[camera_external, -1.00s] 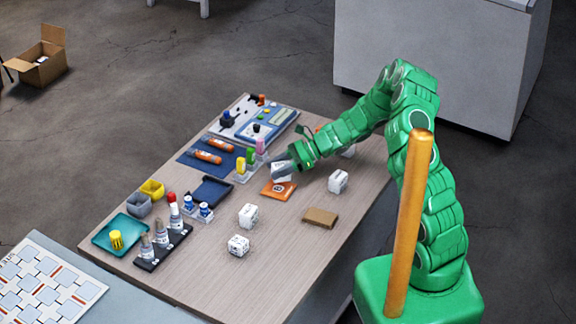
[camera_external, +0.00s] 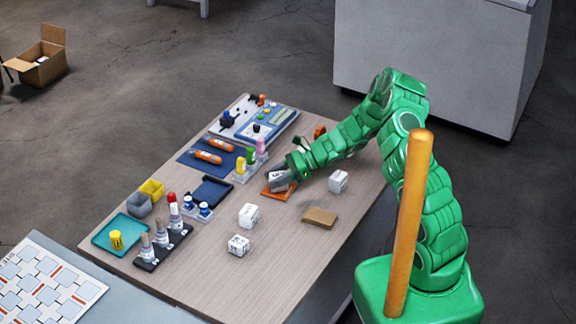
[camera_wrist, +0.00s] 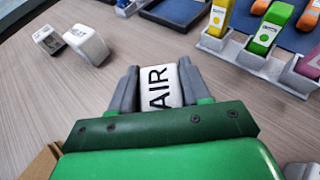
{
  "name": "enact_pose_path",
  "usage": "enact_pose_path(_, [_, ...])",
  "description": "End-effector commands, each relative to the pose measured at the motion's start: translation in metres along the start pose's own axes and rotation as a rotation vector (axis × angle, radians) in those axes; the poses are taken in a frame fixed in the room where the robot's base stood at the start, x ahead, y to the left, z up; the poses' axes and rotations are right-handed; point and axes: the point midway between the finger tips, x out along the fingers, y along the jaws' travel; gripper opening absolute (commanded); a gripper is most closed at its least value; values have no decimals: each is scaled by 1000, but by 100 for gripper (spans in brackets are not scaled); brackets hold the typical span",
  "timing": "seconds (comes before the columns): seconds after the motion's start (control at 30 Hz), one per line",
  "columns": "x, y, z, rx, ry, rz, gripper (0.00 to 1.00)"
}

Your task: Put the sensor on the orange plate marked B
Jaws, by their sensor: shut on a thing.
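A white block-shaped sensor lettered "AIR" (camera_wrist: 160,88) is between the fingers of my gripper (camera_wrist: 158,90) in the wrist view. In the external view my gripper (camera_external: 281,180), shut on the sensor, points down the table above the orange plate (camera_external: 287,194). The sensor covers part of the plate, and the plate's marking is hidden. The sensor is low at the plate; I cannot tell whether it touches it. The plate does not show in the wrist view.
White cubes (camera_external: 248,215) stand on the table in front, another (camera_external: 338,181) to the right. A brown slab (camera_external: 320,217) lies nearby. A rack of coloured vials (camera_external: 252,163), a dark tray (camera_external: 211,191) and bottles (camera_external: 163,235) stand to the left.

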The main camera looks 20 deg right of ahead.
Motion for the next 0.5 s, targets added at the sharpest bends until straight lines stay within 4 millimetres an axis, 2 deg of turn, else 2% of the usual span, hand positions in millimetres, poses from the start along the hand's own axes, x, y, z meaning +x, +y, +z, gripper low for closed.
enact_pose_path(0.13, [1, 0, -2, 0, 0, 0, 15])
enact_pose_path(0.17, [1, 0, -2, 0, 0, 0, 50])
enact_pose_path(0.3, [1, 0, -2, 0, -1, 0, 71])
enact_pose_path(0.5, [1, 0, -2, 0, -1, 0, 72])
